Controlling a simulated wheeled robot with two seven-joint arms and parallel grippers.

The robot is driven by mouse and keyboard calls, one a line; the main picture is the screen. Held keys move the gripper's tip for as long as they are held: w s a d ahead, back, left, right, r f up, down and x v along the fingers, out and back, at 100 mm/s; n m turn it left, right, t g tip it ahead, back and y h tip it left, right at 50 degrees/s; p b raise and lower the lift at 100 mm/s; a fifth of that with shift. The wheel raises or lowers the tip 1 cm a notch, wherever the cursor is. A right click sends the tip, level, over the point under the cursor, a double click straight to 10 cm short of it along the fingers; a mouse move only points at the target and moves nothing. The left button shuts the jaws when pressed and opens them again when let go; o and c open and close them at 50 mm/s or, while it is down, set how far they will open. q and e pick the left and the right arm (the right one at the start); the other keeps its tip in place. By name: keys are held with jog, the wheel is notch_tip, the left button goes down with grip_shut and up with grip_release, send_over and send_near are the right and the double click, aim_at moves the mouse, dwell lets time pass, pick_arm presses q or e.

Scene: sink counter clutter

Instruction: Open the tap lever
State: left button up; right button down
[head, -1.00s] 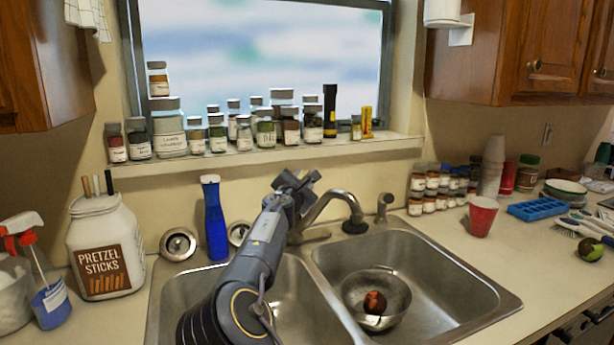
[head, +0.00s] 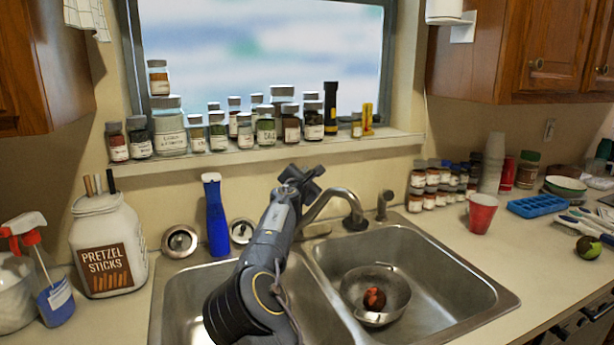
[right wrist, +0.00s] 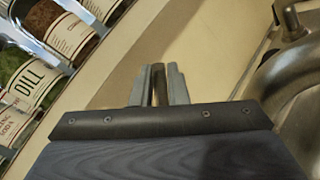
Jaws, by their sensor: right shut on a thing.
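The tap (head: 340,196) stands behind the double sink, its curved spout reaching over the right basin. My right gripper (head: 303,182) is at the back of the sink, just left of the spout and in front of the wall. Its fingers (right wrist: 158,86) are close together in the right wrist view, closed around a narrow dark piece, which I take to be the tap lever (right wrist: 159,82). In the head view the lever is hidden by my gripper and arm. My left gripper is not in view.
Spice jars (head: 264,126) line the window sill above the gripper. A blue bottle (head: 217,215) stands left of my right arm. The right basin holds a metal bowl (head: 397,293) with a reddish round item (head: 374,298). A soap dispenser (head: 384,204) stands right of the tap.

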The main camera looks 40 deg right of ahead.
jog(key=w+n+p, duration=0.1)
jog(key=p, duration=0.2)
jog(key=r+n+p, duration=0.1)
jog(key=p, duration=0.3)
jog(key=w+a+r+n+p, duration=0.1)
jog(key=n+p, duration=0.1)
jog(key=p, duration=0.1)
jog(key=shift+w+a+g+y, duration=0.1)
jog(key=shift+w+g+y, duration=0.2)
jog(key=shift+w+g, duration=0.1)
jog(key=shift+w+f+p, duration=0.1)
jog(key=shift+f+p, duration=0.1)
jog(key=shift+p, duration=0.4)
jog(key=shift+n, duration=0.3)
jog(key=shift+f, duration=0.1)
jog(key=c, duration=1.5)
grip_release()
jog(key=shift+o, duration=0.2)
jog(key=shift+a, duration=0.1)
